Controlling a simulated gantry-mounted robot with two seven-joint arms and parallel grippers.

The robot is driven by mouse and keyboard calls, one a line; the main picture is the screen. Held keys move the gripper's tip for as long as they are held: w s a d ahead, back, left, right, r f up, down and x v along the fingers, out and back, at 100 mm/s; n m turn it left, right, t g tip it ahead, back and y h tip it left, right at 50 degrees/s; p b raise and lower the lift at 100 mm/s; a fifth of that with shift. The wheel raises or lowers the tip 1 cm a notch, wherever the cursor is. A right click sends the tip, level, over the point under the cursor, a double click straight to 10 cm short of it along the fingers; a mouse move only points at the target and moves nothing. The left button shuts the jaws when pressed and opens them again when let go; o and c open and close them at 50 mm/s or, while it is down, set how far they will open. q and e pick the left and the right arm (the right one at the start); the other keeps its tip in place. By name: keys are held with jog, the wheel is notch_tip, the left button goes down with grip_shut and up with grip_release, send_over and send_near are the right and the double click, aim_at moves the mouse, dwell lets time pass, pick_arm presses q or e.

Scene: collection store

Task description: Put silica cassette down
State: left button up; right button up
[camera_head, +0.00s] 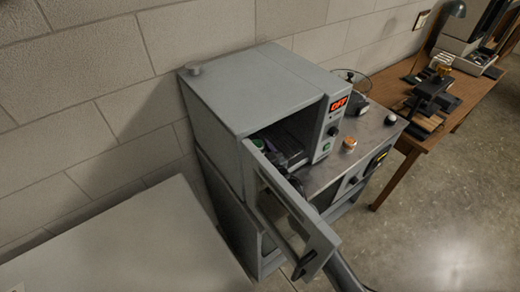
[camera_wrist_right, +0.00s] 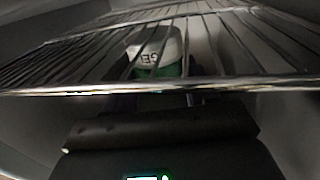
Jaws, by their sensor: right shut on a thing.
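The silica cassette (camera_wrist_right: 156,48) is white and green with dark lettering, and shows behind wire bars in the right wrist view. In the head view a small green part of it (camera_head: 258,143) shows inside the grey oven (camera_head: 250,90). My right gripper (camera_head: 276,157) reaches into the oven chamber and is shut on the cassette. Its fingertips are mostly hidden. The wire rack (camera_wrist_right: 160,87) crosses the wrist view between camera and cassette. I cannot tell whether the cassette touches a rack. My left gripper is not in view.
The oven door (camera_head: 292,222) stands open toward the front, close to my right arm. An orange-capped jar (camera_head: 349,144) stands on the metal top right of the oven. A pale surface (camera_head: 120,245) at front left is clear. A wooden table (camera_head: 465,95) with equipment stands at right.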

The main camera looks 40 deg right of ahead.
jog(key=o, duration=1.1)
jog(key=shift+f, duration=0.15)
jog(key=shift+c, duration=0.2)
jog(key=shift+r, duration=0.2)
jog(key=s, duration=0.4)
jog(key=s+a, duration=0.1)
jog(key=s, duration=0.1)
jog(key=shift+s+f, duration=0.1)
jog(key=shift+s+a, duration=0.1)
jog(key=shift+s, duration=0.5)
